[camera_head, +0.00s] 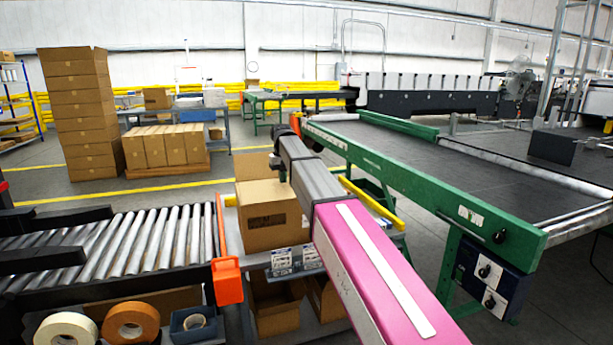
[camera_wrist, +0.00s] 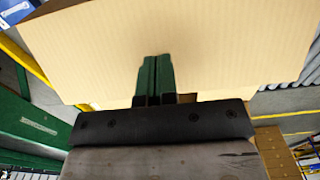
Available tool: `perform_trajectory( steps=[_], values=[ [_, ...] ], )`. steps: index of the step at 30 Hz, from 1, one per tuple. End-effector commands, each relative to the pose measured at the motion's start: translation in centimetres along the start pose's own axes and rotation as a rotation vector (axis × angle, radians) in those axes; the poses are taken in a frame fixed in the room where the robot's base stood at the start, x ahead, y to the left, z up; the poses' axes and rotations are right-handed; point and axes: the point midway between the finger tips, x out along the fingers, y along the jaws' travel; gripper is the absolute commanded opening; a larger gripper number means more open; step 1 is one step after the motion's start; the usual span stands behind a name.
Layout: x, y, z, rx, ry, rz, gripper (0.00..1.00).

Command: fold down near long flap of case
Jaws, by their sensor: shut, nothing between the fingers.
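The case (camera_head: 270,225) is an open brown cardboard box on a worktable in the middle of the head view. One flap (camera_head: 253,166) stands up at its far side, partly hidden by my arm. The case's near upper panel looks slanted, but I cannot tell exactly how the near long flap lies. My gripper (camera_wrist: 157,60) has green fingers held together and empty. In the wrist view a broad pale cardboard panel (camera_wrist: 215,40) fills the space beyond the fingertips; whether they touch it is unclear. In the head view the fingertips are hard to make out by the case.
A roller conveyor (camera_head: 120,240) is left of the worktable, with an orange corner block (camera_head: 226,277). A green-framed belt machine (camera_head: 440,190) runs along the right. Tape rolls (camera_head: 131,321) lie at lower left. Stacked cartons (camera_head: 82,115) stand behind on open floor.

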Motion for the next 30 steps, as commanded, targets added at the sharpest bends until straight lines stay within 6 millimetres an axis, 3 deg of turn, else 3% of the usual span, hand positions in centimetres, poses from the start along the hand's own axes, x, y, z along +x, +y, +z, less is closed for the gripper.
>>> perform_trajectory(
  steps=[5,30],
  values=[
    [1.0,0.0,-1.3,0.000,-0.001,0.000,0.00],
    [2.9,0.0,-2.6,0.000,0.000,0.000,0.00]
  ],
)
